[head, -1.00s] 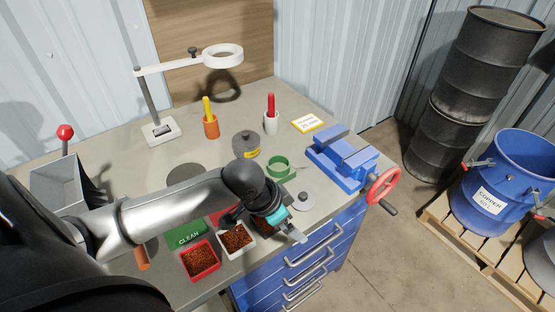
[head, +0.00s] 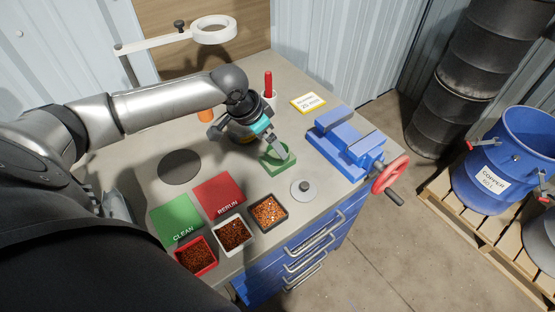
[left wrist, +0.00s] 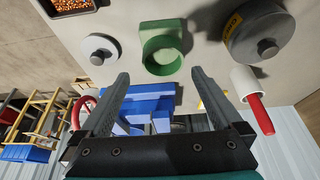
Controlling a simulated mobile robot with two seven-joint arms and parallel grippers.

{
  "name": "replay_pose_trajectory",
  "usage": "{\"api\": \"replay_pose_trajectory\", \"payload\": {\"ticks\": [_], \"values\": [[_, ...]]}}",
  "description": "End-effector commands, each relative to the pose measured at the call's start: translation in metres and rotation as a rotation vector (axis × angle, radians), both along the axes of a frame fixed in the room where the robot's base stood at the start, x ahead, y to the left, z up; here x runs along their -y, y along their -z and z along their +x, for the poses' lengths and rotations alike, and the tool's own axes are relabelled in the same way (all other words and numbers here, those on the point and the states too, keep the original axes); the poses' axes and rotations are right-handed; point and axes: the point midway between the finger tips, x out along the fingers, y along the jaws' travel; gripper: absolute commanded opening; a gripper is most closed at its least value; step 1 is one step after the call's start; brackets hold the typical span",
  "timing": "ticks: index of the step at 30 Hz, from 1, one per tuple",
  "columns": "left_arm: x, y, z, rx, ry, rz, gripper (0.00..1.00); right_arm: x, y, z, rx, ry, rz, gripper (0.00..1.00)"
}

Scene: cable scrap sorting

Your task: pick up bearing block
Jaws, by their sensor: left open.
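The bearing block, a green square base with a round green ring on it (head: 279,161), sits on the grey bench left of the blue vise. It also shows in the left wrist view (left wrist: 162,48), upright, just beyond the fingertips. My left gripper (head: 281,149) is open and empty over the block in the head view and partly covers it. In the left wrist view its two fingers (left wrist: 160,74) stand apart, one to each side of the ring's lower edge. I cannot tell whether they touch it. My right gripper is not in view.
A blue vise (head: 345,143) with a red handwheel stands right of the block. A white disc with a knob (head: 303,190) lies in front. A grey labelled cylinder (left wrist: 258,32) and a white cup with a red handle (left wrist: 246,82) are close by. Trays of granules (head: 232,234) line the front.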

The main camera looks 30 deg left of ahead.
Motion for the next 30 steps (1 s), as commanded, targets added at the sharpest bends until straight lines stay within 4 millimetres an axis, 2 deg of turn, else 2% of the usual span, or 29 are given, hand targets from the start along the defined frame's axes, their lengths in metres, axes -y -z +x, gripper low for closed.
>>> {"api": "replay_pose_trajectory", "payload": {"ticks": [3, 8, 18, 27, 30], "values": [[0.002, 0.013, 0.005, 0.001, 0.000, 0.000, 1.00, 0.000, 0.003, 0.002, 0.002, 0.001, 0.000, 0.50], [0.003, 0.020, 0.008, 0.001, 0.001, 0.001, 1.00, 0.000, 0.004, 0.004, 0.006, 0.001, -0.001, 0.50], [0.006, 0.060, 0.024, 0.002, 0.000, 0.002, 1.00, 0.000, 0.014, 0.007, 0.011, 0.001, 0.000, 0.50], [0.006, 0.064, 0.026, 0.002, 0.001, 0.002, 1.00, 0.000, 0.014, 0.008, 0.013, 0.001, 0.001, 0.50], [0.006, 0.064, 0.025, 0.001, 0.001, 0.002, 0.91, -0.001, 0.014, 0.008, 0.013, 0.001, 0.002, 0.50]]}}
